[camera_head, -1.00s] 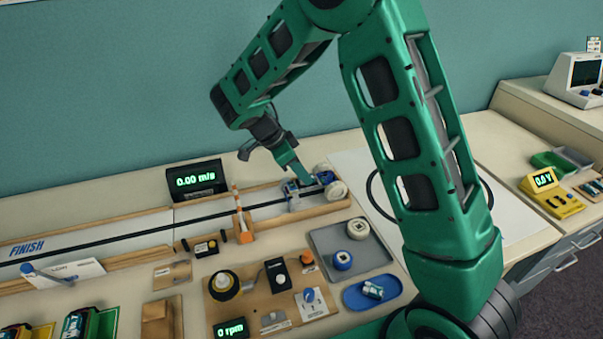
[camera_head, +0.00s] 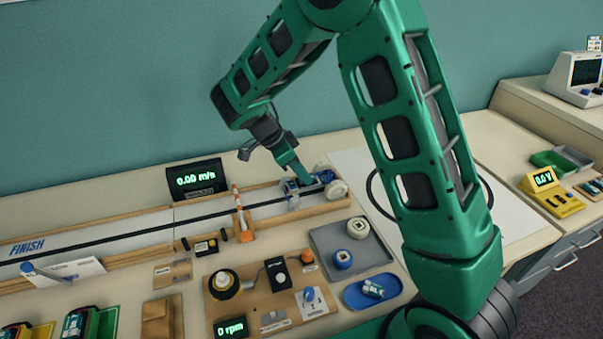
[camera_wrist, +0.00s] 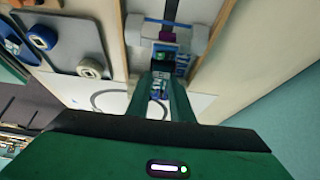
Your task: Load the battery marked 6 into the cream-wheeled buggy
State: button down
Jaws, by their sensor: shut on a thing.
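The cream-wheeled buggy (camera_head: 335,188) stands at the right end of the track, partly hidden behind my fingers. It also shows in the wrist view (camera_wrist: 197,40), with pale wheels on both sides and a small green light. My gripper (camera_head: 300,178) reaches down over the buggy. In the wrist view my gripper (camera_wrist: 162,90) is shut on a small blue and white battery (camera_wrist: 160,84). The battery is at the buggy's body, between the fingertips. I cannot read its number or tell how far it sits in the buggy.
A blue tray (camera_head: 394,284) holds another small battery (camera_head: 373,288). A grey tray (camera_head: 325,241) holds a cream wheel (camera_head: 358,228) and a blue wheel (camera_head: 343,260). An orange and white gate post (camera_head: 241,215) stands beside the track. Wooden rails border the lane.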

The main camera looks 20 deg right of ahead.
jog(key=c, duration=1.1)
grip_release()
jog(key=shift+r, duration=3)
